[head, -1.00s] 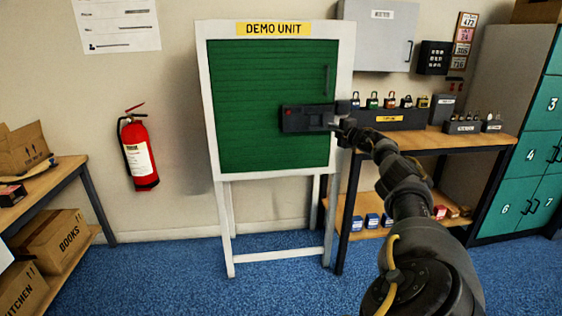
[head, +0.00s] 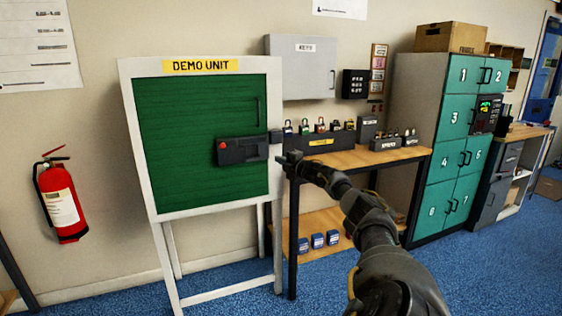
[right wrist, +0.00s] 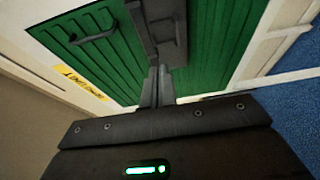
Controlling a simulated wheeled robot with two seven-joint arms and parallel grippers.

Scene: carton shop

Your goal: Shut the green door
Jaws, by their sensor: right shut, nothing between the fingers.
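The green door (head: 185,110) fills the white frame (head: 140,160) of the stand marked DEMO UNIT. It looks flush with the frame, with no gap that I can see. A dark lock box (head: 242,150) with a red button sits at its right edge, below a dark pull handle (head: 259,110). My right gripper (head: 284,158) is shut and empty, just right of the lock box, in front of the frame's right post. In the right wrist view the shut fingers (right wrist: 158,84) point at the lock box (right wrist: 160,28), and the handle (right wrist: 92,28) shows upper left. Contact is unclear. My left gripper is out of view.
A wooden bench (head: 365,157) with padlocks stands right of the stand, under a grey key cabinet (head: 302,65). Teal lockers (head: 455,150) stand farther right. A fire extinguisher (head: 60,200) hangs at left.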

